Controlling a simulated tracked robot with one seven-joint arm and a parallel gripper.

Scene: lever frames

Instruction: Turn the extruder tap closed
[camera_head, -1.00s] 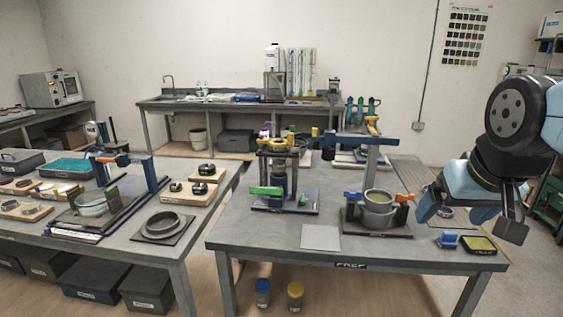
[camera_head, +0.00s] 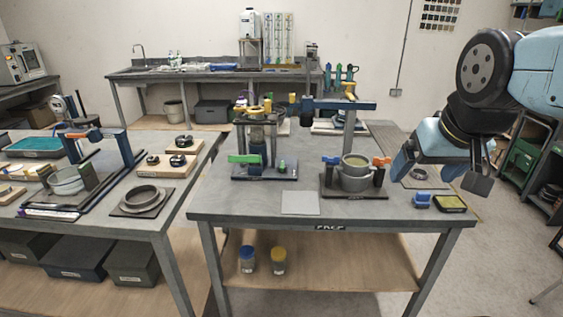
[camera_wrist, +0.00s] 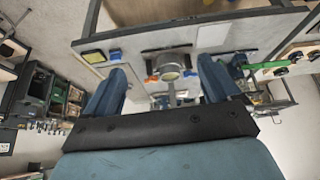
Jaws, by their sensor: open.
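The green handle also shows at the right of the wrist view (camera_wrist: 268,66). My gripper (camera_head: 441,171) is open and empty, above the table's right end and well right of the handle. Its two blue fingers frame the wrist view (camera_wrist: 160,78).
A second frame holds a grey pot (camera_head: 356,178) with blue and orange levers, between my gripper and the green handle. A black tray with yellow content (camera_head: 450,204) and a small blue item (camera_head: 422,200) lie at the right. A flat grey plate (camera_head: 300,203) lies at the front edge.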

